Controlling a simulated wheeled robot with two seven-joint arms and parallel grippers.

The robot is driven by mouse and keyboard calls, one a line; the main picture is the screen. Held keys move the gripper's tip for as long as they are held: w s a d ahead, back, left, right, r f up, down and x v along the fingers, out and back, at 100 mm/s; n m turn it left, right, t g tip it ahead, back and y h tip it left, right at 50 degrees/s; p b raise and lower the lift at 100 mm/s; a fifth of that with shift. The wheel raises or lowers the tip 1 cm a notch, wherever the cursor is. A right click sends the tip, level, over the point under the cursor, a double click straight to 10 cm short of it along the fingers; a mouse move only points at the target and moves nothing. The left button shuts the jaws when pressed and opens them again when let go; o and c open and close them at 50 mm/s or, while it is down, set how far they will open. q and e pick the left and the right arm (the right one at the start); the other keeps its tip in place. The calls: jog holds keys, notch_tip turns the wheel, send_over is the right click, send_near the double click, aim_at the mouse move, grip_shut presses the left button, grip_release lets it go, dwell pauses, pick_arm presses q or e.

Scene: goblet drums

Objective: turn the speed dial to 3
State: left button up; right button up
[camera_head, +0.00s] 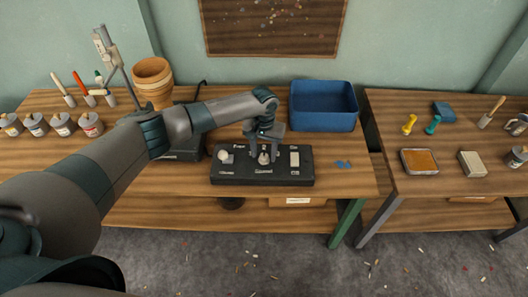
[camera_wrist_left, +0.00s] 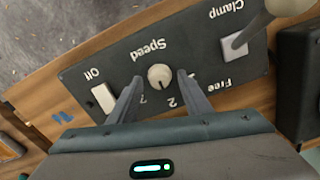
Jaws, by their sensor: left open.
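The black control box (camera_head: 240,176) lies on the wooden table in the head view and fills the wrist view (camera_wrist_left: 85,75). The white speed dial (camera_wrist_left: 159,76) sits mid-panel under the word "Speed", which appears upside down; it also shows in the head view (camera_head: 263,158). My left gripper (camera_wrist_left: 158,78) is open, with one finger on each side of the dial. I cannot tell whether either finger touches it. A "2" shows beside one finger; other dial marks are partly hidden or unclear. My right gripper is not in view.
On the same box are a white switch (camera_wrist_left: 103,97) marked "Off" and a Clamp/Free lever (camera_wrist_left: 236,44) with a round knob. A blue bin (camera_head: 323,106) stands behind the box. Stacked pots (camera_head: 152,78) stand back left. A second table (camera_head: 446,100) is at the right.

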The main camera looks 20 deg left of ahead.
pick_arm(q)
jog(key=shift+f, duration=0.1)
jog(key=shift+c, duration=0.2)
jog(key=c, duration=1)
jog(key=shift+m, duration=0.4)
jog(key=shift+m+p, duration=0.4)
jog(key=shift+m, duration=0.5)
jog(key=m, duration=0.6)
jog(key=shift+p, duration=0.35)
jog(key=shift+m, duration=1.7)
